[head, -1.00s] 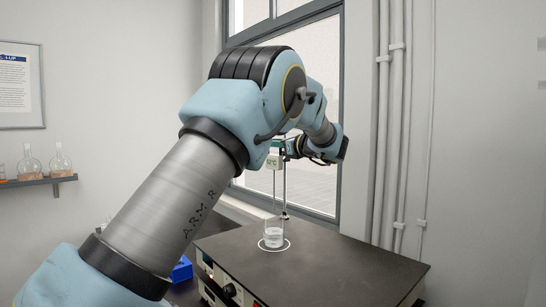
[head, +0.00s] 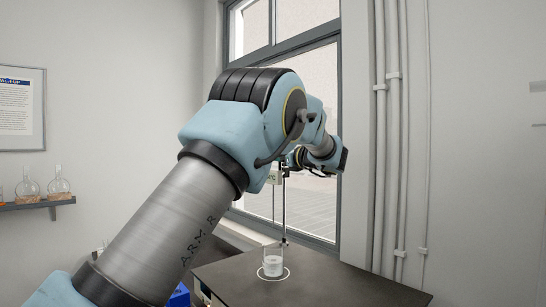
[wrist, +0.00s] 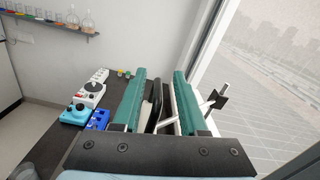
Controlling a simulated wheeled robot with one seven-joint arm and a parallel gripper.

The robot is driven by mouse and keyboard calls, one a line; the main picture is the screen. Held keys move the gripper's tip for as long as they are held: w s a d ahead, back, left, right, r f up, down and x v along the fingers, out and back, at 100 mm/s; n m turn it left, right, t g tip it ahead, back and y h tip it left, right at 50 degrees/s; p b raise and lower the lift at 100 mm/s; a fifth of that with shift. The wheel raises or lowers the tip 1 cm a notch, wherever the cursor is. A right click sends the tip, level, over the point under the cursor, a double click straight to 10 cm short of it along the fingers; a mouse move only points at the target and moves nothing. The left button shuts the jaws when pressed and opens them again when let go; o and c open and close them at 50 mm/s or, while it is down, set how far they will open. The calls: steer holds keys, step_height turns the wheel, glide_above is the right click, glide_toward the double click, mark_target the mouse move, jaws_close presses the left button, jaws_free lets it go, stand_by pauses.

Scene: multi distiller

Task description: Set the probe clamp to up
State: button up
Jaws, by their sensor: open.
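A small pale readout (head: 273,177), seemingly on the probe clamp, is on a thin upright metal rod (head: 284,212) above the beaker (head: 273,264). My arm hides most of the clamp in the head view. My gripper (head: 287,163) is at the readout's height, partly behind my arm. In the wrist view my gripper (wrist: 158,80) is open, its two teal fingers on either side of a dark part (wrist: 152,108). I cannot tell whether they touch it. A metal rod with a black knob-like end (wrist: 219,101) is right of the fingers.
The beaker stands inside a white ring on the dark bench top (head: 345,284). A window (wrist: 270,80) is close on the right of my gripper.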

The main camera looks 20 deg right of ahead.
steer(key=shift+s+d+f, duration=0.1)
steer(key=shift+s+f, duration=0.05)
steer(key=shift+s, duration=0.1)
steer(key=b+v, duration=0.4)
steer(key=v, duration=0.6)
steer(key=shift+b, duration=0.3)
steer(key=shift+s, duration=0.2)
